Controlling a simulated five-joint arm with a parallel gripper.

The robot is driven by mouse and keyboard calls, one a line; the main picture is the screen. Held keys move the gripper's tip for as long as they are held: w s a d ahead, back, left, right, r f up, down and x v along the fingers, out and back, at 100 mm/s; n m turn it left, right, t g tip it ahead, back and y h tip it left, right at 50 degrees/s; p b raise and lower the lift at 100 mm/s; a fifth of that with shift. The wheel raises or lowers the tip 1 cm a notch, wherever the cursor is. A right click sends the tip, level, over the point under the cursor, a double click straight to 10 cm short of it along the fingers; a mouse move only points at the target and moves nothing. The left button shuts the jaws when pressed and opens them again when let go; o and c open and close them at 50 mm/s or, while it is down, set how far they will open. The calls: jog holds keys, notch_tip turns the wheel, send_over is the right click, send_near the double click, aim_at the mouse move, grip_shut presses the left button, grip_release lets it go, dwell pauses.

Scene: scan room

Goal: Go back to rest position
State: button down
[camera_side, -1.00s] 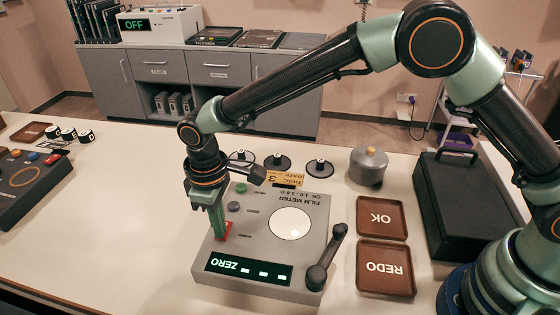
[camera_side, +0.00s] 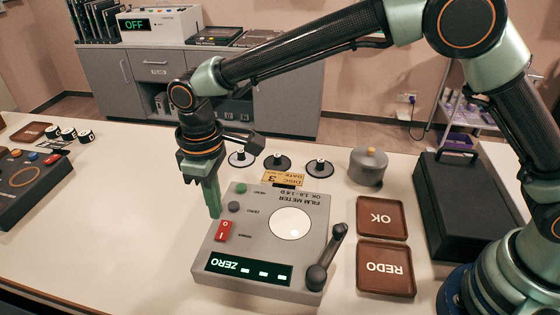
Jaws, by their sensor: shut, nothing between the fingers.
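My gripper (camera_side: 214,212) is shut and empty, pointing down. Its green fingers are in front of the upper left edge of the grey film meter (camera_side: 320,230), close to its red power switch (camera_side: 223,231). The fingertips appear a little above the meter and apart from the switch. The meter's green-lit display (camera_side: 248,268) reads "ZERO" with several small marks.
Brown OK (camera_side: 382,230) and REDO (camera_side: 388,293) trays lie right of the meter. A black case (camera_side: 460,200) is at right, a dark control box (camera_side: 25,185) at left. The table between box and meter is clear.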

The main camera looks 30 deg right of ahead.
jog(key=shift+r, duration=0.55)
jog(key=d+r+m+t+y, duration=0.1)
jog(key=d+r+m, duration=0.1)
jog(key=d+r, duration=0.45)
jog(key=d+r+m+t, duration=0.15)
jog(key=d+r, duration=0.25)
jog(key=d, duration=0.5)
jog(key=s+d+m+t, duration=0.1)
jog(key=s+d+m, duration=0.1)
jog(key=s+d, duration=0.3)
jog(key=s+d+r+m+t+h, duration=0.1)
jog(key=s+d+m+t, duration=0.1)
jog(key=s+d, duration=0.4)
jog(key=d+m, duration=0.1)
jog(key=d, duration=0.4)
jog(key=shift+s+r, duration=0.15)
jog(key=shift+r, duration=0.15)
jog(key=shift+d+m, duration=0.1)
jog(key=shift+m, duration=0.15)
